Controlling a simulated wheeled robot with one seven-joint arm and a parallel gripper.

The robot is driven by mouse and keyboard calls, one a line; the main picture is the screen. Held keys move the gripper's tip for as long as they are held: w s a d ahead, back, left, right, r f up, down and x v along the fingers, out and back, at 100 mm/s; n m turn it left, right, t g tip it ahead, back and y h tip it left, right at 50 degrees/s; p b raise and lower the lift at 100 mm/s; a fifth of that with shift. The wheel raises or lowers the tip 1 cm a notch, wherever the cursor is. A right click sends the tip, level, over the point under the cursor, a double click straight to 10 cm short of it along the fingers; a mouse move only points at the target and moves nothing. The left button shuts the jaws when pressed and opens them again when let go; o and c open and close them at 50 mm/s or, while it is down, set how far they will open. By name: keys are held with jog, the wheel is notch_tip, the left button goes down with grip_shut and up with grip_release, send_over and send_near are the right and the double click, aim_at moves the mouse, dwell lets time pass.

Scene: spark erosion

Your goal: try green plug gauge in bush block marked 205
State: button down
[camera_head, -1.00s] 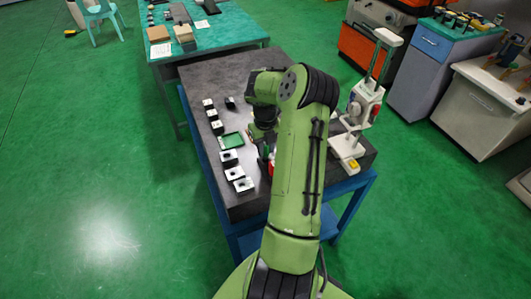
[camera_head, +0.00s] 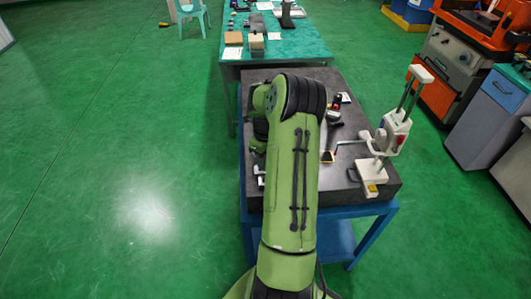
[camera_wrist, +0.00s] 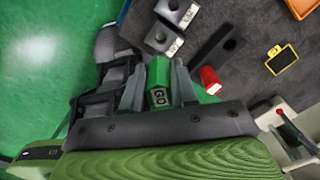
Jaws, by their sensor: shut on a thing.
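The green plug gauge (camera_wrist: 158,82), marked GO, is between the fingers of my gripper (camera_wrist: 159,88) in the wrist view, and the gripper is shut on it. Two grey bush blocks with dark bores lie just beyond the fingertips: a nearer one (camera_wrist: 163,38) and a farther one (camera_wrist: 178,11). Each has a white label, too small to read, so I cannot tell which is 205. The gauge appears apart from both blocks. In the head view my arm hides the gripper, the gauge and most blocks; one block edge (camera_head: 260,181) shows left of the arm.
A dark bar with a hole (camera_wrist: 216,47) and a red piece (camera_wrist: 209,79) lie right of the gauge. A yellow-framed dark item (camera_wrist: 283,60) lies farther right.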

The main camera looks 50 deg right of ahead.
jog(key=shift+w+d+f+b, duration=0.15)
jog(key=shift+f+b, duration=0.15)
jog(key=shift+f, duration=0.2)
jog(key=shift+w+d+f+b, duration=0.15)
jog(key=shift+f+b, duration=0.1)
jog(key=shift+f, duration=0.2)
jog(key=shift+s+a+f+b, duration=0.1)
jog(key=shift+f+b, duration=0.25)
jog(key=shift+f, duration=0.2)
jog(key=shift+s+a+f+b, duration=0.1)
jog(key=shift+f+b, duration=0.2)
jog(key=shift+f, duration=0.25)
jog(key=shift+w+f+b, duration=0.1)
jog(key=shift+f+b, duration=0.7)
jog(key=shift+f, duration=0.2)
jog(key=shift+f+b, duration=1.05)
jog(key=shift+r, duration=0.1)
dwell(0.3)
jog(key=shift+r+p, duration=1.55)
jog(key=shift+r, duration=0.9)
